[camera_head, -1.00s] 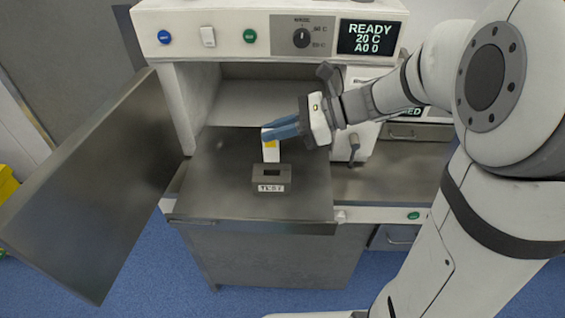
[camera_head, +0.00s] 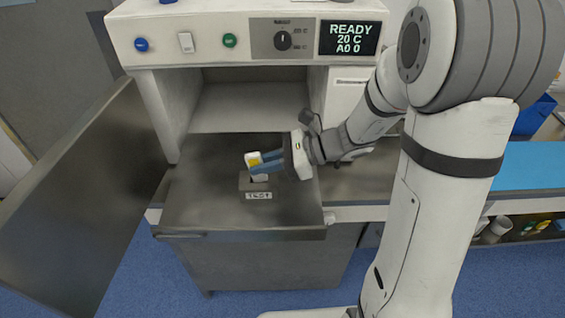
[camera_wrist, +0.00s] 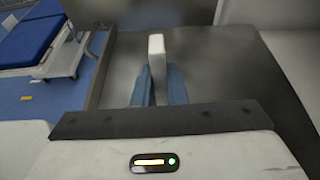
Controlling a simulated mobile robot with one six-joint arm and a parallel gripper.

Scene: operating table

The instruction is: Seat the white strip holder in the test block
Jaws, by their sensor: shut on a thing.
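The white strip holder (camera_head: 253,160) has a yellow patch and stands about upright in my gripper (camera_head: 264,165), whose blue fingers are shut on it. In the wrist view the holder (camera_wrist: 156,48) shows as a white block between the blue fingertips (camera_wrist: 157,82). The grey test block (camera_head: 248,183), labelled TEST, sits on the metal shelf (camera_head: 200,205). The holder's lower part is at the top of the block, over the slot area. The fingers hide the slot, so I cannot tell how far in the holder is.
The white machine (camera_head: 160,60) with buttons, a knob and a READY display (camera_head: 347,37) stands behind, its chamber open. Its open metal door (camera_head: 75,200) is at the left. The shelf around the block is clear.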

